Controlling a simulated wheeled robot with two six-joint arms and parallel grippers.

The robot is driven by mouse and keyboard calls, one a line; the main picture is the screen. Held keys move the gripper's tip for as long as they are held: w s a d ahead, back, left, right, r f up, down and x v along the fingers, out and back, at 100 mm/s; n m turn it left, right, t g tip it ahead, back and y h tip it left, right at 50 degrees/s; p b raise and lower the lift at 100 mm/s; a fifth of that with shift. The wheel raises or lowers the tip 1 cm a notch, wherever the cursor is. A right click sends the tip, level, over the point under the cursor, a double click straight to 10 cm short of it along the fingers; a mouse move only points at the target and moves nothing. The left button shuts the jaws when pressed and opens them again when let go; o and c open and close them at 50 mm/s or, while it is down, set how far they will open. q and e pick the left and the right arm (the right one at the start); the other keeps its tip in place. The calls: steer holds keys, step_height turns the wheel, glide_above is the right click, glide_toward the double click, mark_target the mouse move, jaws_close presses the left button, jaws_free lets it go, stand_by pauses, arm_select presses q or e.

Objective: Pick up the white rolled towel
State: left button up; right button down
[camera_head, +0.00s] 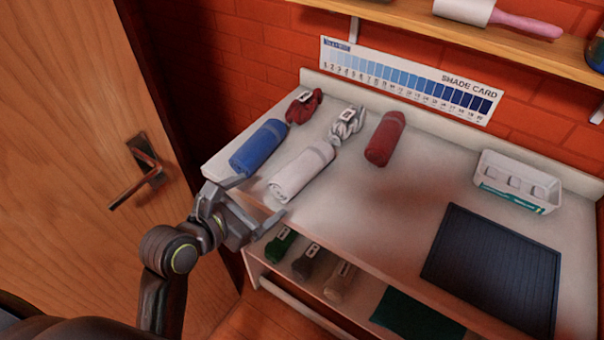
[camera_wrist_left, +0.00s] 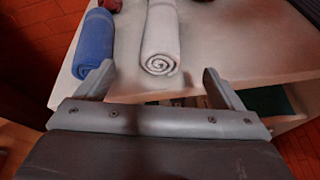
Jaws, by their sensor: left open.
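The white rolled towel (camera_head: 300,172) lies on the left part of the white counter, its spiral end facing the front edge. In the left wrist view the towel (camera_wrist_left: 160,38) lies ahead of the fingers, with its rolled end toward me. My left gripper (camera_head: 257,208) is open and empty at the counter's front edge, just short of the towel and apart from it. In the left wrist view its two fingers (camera_wrist_left: 158,84) are spread wide. My right gripper is not in view.
A blue rolled towel (camera_head: 259,147) lies close left of the white one. A red roll (camera_head: 385,139) and twisted skeins (camera_head: 347,124) lie behind. A white basket (camera_head: 517,181) and dark ribbed mat (camera_head: 490,268) are at right. A lower shelf holds several skeins (camera_head: 306,260). A door (camera_head: 85,130) stands left.

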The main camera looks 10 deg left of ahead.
mark_target(278, 185)
arm_select(q)
steer(key=x, duration=0.7)
steer(key=shift+x, duration=2.8)
steer(key=shift+s+f, duration=0.1)
steer(key=c, duration=1.1)
